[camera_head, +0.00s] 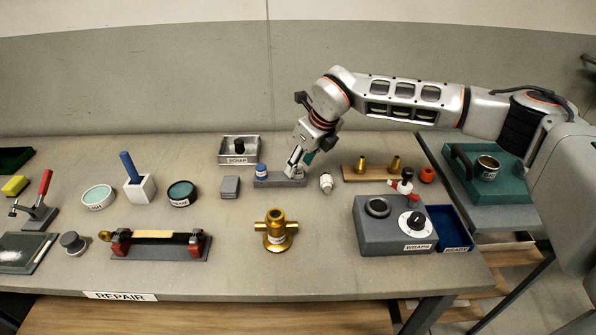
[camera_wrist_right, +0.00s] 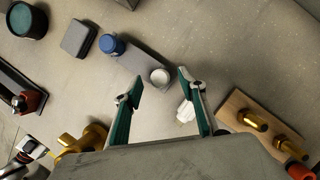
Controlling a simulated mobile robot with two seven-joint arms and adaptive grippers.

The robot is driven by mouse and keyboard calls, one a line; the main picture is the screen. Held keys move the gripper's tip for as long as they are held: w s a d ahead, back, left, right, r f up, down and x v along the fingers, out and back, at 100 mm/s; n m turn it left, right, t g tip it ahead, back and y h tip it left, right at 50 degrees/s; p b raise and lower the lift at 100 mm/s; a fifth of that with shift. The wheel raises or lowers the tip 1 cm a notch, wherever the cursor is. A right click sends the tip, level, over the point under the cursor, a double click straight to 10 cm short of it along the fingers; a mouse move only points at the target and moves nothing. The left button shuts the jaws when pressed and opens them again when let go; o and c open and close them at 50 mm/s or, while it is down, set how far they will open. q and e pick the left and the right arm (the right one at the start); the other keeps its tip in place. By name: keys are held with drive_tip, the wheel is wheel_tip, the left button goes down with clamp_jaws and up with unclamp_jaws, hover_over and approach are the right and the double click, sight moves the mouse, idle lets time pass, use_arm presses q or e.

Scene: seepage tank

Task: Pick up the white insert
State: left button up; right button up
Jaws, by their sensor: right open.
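A grey block (camera_head: 270,181) lies on the bench and also shows in the right wrist view (camera_wrist_right: 136,62). It carries a blue insert (camera_head: 261,170) at its left end. A small round white insert (camera_wrist_right: 160,77) stands at its other end; in the head view my right gripper hides it. My right gripper (camera_head: 297,168) points down over that end of the block. In the right wrist view its two fingers are open, one on each side of the white insert, with nothing clearly gripped. My left gripper is out of view.
A small white fitting (camera_head: 326,182) stands just right of the block. A wooden rack (camera_head: 372,174) with brass pieces is further right. A grey box (camera_head: 230,187) is left, the scrap tray (camera_head: 238,150) behind, and a brass valve (camera_head: 276,230) in front.

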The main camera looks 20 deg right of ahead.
drive_tip(key=shift+w+a+f, duration=0.1)
drive_tip(key=shift+w+f, duration=0.1)
drive_tip(key=shift+f, duration=0.2)
drive_tip(key=c, duration=1.1)
drive_tip(key=shift+r, duration=0.15)
